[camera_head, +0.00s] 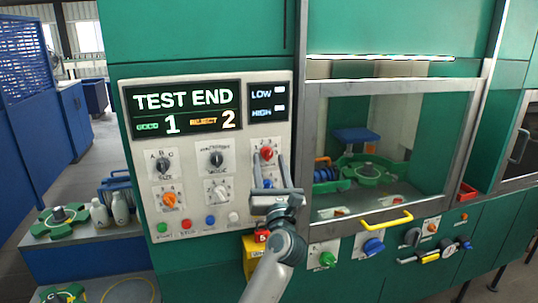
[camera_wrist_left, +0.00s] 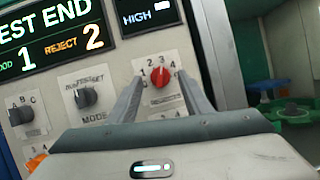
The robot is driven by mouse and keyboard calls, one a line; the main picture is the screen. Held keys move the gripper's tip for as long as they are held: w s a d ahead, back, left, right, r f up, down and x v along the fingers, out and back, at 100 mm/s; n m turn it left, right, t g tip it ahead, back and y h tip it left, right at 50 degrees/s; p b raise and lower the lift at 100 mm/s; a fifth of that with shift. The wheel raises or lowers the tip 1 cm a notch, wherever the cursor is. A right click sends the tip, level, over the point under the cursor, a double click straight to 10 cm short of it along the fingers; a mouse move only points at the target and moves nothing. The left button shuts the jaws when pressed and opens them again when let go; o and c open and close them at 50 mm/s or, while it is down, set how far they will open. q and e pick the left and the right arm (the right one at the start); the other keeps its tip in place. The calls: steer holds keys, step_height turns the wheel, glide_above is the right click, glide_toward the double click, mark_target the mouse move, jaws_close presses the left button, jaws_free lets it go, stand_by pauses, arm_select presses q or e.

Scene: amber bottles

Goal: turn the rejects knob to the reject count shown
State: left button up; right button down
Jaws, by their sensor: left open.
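The rejects knob is red (camera_head: 267,153) and sits on a white plate at the upper right of the panel's knobs. It also shows in the left wrist view (camera_wrist_left: 160,77), with digits around it; its label is too blurred to read and its exact setting is hard to tell. The display (camera_head: 185,108) reads TEST END, good 1, reject 2. My left gripper (camera_head: 268,160) is open, one finger on each side of the red knob in the picture; its fingers also frame the knob in the left wrist view (camera_wrist_left: 163,80). I cannot tell whether they touch it. My right gripper is out of view.
A black mode knob (camera_head: 216,159) and a black size knob (camera_head: 163,165) are to the left. Below are an orange knob (camera_head: 169,200), a white knob (camera_head: 219,192) and several push buttons. A glazed chamber with a yellow handle (camera_head: 386,221) stands to the right.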

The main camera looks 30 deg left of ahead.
arm_select(q)
steer(key=shift+w+a+r, duration=0.25)
steer(key=shift+w+a, duration=0.15)
steer(key=shift+w, duration=0.1)
steer(key=c, duration=1.1)
steer(key=shift+o, duration=0.2)
steer(key=shift+f+n+b, duration=0.2)
steer(key=shift+n+b, duration=0.3)
steer(key=shift+b, duration=0.2)
steer(key=n+g+y+b, duration=0.1)
steer(key=n+b, duration=0.2)
steer(key=b, duration=0.1)
steer(key=n+g+y+b, duration=0.1)
steer(key=n+b, duration=0.2)
steer(key=b, duration=0.2)
steer(key=n+g+y+b, duration=0.1)
steer(key=n+g+b, duration=0.1)
steer(key=n+b, duration=0.1)
steer(key=shift+w+d+f+y+b, duration=0.1)
steer(key=shift+w+d+y+b, duration=0.15)
steer(key=shift+b, duration=0.65)
steer(key=shift+r+n+g+b, duration=0.3)
steer(key=shift+n+g+b, duration=0.2)
steer(key=shift+n+b, duration=0.5)
